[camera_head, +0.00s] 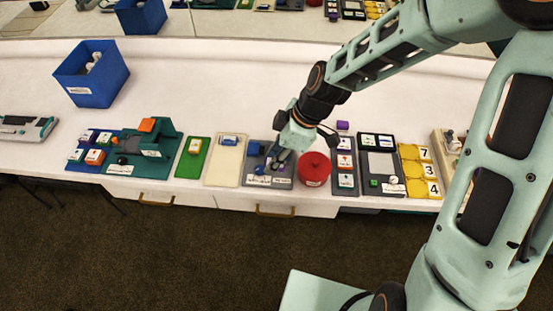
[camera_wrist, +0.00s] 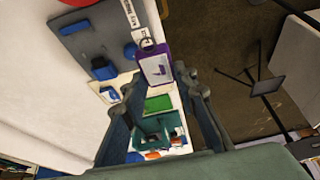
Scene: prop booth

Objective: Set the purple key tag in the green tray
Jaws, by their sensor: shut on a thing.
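A purple key tag (camera_wrist: 155,70) with a white face and a metal ring is between the fingertips of my gripper (camera_wrist: 157,84) in the wrist view. My gripper is shut on it. In the head view my gripper (camera_head: 282,156) is over the grey tray, and the tag is too small to make out surely there. The green tray (camera_head: 187,170) lies to the left, beyond the cream tray, with a small yellow and white thing near its back. A green patch that looks like this tray shows past the tag in the wrist view (camera_wrist: 158,103).
The grey tray (camera_head: 285,183) holds blue pieces. A red round lidded pot (camera_head: 313,170) stands close to its right. The cream tray (camera_head: 222,174) lies between grey and green trays. A teal fixture (camera_head: 168,148) is left of the green tray. A blue bin (camera_head: 90,88) stands behind.

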